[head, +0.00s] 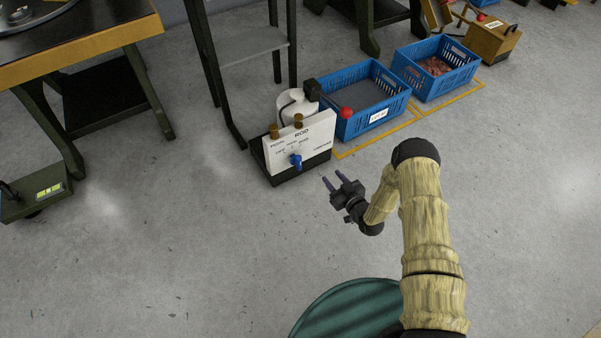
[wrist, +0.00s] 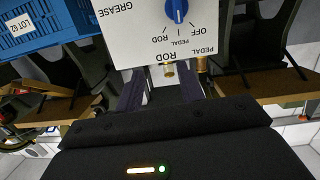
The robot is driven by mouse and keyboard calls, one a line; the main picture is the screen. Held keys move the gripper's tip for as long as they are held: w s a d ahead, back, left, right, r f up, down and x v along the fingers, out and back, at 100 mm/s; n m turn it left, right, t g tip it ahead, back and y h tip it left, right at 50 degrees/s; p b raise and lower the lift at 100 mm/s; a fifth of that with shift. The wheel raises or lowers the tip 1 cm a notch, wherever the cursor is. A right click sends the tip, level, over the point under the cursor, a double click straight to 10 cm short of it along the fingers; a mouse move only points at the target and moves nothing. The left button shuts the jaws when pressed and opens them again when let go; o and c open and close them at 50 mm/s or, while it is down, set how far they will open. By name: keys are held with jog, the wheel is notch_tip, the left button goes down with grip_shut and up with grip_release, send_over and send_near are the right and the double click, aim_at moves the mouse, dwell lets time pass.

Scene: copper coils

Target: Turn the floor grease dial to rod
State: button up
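The grease unit (head: 315,147) is a white-faced box on a black base, marked GREASE, standing on the floor. Its blue dial (head: 296,160) is low on the front panel, below the words OFF, PEDAL and ROD. The dial also shows upside down at the top edge of the wrist view (wrist: 177,10). Its white mark appears to point at the middle word, PEDAL. My gripper (head: 333,177) is open and empty, to the right of the dial in the head view and apart from it. In the wrist view its two fingers (wrist: 160,92) stand apart below the panel.
The floor in front is clear.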

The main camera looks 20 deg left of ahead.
aim_at(300, 163)
jog(key=s+a+f+y+b, duration=0.1)
jog(key=s+f, duration=0.3)
jog(key=f, duration=0.2)
jog(key=shift+s+t+y+b, duration=0.2)
jog(key=shift+t+y+b, duration=0.15)
jog(key=shift+t+y, duration=0.05)
jog(key=shift+w+a+f, duration=0.1)
jog(key=shift+f, duration=0.05)
jog(key=b+x, duration=0.9)
jog(key=x, duration=0.7)
jog(key=shift+w+a+f, duration=0.1)
jog(key=shift+w+a, duration=0.1)
jog(key=shift+w, duration=0.05)
jog(key=shift+w+a, duration=0.2)
jog(key=shift+a, duration=0.05)
grip_shut()
jog(key=shift+a, duration=0.1)
